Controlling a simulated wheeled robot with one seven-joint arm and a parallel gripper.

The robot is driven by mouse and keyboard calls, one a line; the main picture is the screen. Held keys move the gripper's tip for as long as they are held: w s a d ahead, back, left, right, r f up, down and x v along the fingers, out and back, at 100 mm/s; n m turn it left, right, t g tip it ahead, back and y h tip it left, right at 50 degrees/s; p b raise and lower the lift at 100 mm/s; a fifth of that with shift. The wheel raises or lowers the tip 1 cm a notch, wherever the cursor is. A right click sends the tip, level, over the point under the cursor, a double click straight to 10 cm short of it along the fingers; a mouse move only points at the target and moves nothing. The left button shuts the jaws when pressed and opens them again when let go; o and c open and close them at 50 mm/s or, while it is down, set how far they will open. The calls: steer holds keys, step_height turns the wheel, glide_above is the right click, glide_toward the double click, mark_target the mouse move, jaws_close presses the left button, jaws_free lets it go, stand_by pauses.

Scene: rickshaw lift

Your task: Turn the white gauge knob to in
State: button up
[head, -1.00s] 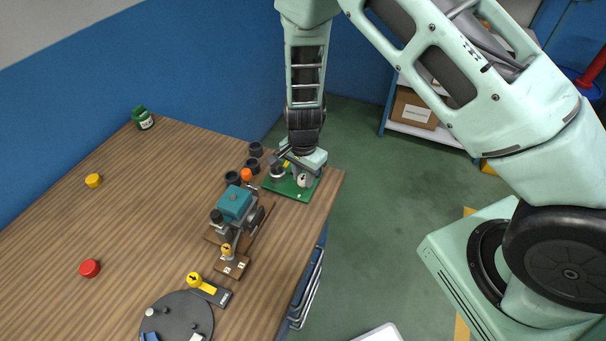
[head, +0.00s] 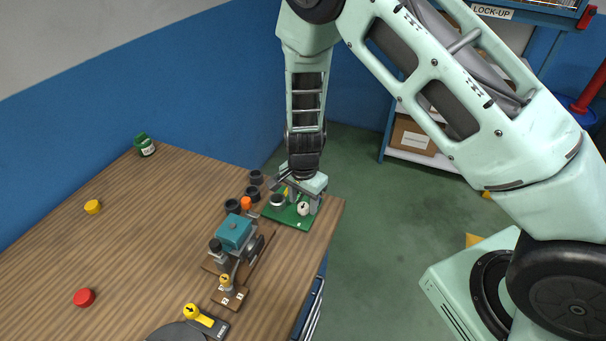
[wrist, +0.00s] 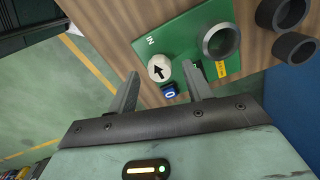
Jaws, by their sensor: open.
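The white gauge knob (wrist: 159,67) is round with a black arrow and sits on a green board (wrist: 188,38). In the wrist view the arrow points up and slightly left, and a white "IN" mark is on the board above the knob. My gripper (wrist: 161,72) is open, its two fingers on either side of the knob in the picture, with gaps visible. I cannot tell whether the fingers reach its height. In the head view the knob (head: 303,209) shows below my gripper (head: 305,192), near the table corner.
A blue tile (wrist: 169,90) is beside the knob. Dark cups (head: 233,206) and a teal device (head: 235,232) stand nearby on the wooden table (head: 150,230).

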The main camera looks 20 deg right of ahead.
mark_target(303, 206)
step_height(303, 206, up, 16)
steer(key=b, duration=0.1)
steer(key=shift+b, duration=0.4)
steer(key=shift+s+a, duration=0.1)
